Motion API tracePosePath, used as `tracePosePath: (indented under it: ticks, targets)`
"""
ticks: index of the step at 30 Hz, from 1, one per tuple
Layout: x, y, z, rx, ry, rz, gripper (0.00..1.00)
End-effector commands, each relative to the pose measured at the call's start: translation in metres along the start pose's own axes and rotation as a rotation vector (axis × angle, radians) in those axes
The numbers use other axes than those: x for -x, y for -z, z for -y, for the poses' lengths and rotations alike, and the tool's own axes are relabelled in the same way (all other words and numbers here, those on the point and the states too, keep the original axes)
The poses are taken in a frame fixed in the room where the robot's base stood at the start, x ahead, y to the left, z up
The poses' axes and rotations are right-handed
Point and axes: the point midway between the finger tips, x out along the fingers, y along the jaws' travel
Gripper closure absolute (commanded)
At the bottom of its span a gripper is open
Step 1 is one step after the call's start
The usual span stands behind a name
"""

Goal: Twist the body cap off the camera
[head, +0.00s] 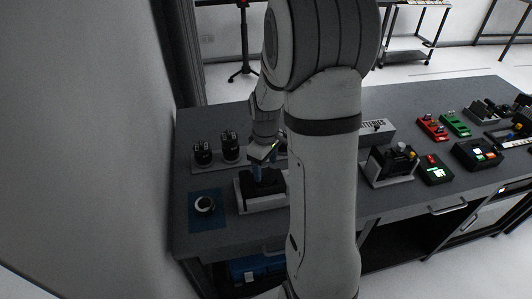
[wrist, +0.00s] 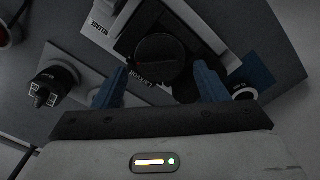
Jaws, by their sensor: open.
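The camera is a dark body on a light stand, left of my arm in the head view (head: 249,192). In the wrist view the camera (wrist: 143,25) shows from above, with a round black body cap (wrist: 159,56) on it. My gripper (head: 264,172) is over the camera in the head view. In the wrist view its two blue fingers (wrist: 160,82) are apart, one on each side of the cap, with nothing seen gripped. I cannot tell whether either finger touches the cap. My arm hides part of the bench in the head view.
A box marked batteries (head: 376,131) and several red and green devices sit to the right. The bench's left edge is near a wall.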

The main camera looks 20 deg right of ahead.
Motion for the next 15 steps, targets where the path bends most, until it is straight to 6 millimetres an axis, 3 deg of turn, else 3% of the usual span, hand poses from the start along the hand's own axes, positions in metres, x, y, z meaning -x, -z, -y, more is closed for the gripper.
tracePosePath:
  ticks: [6,15]
  targets:
    - [-0.021,0.0,0.0,-0.001,0.001,0.001,0.33]
    - [-0.024,0.0,0.0,-0.002,-0.001,-0.001,0.33]
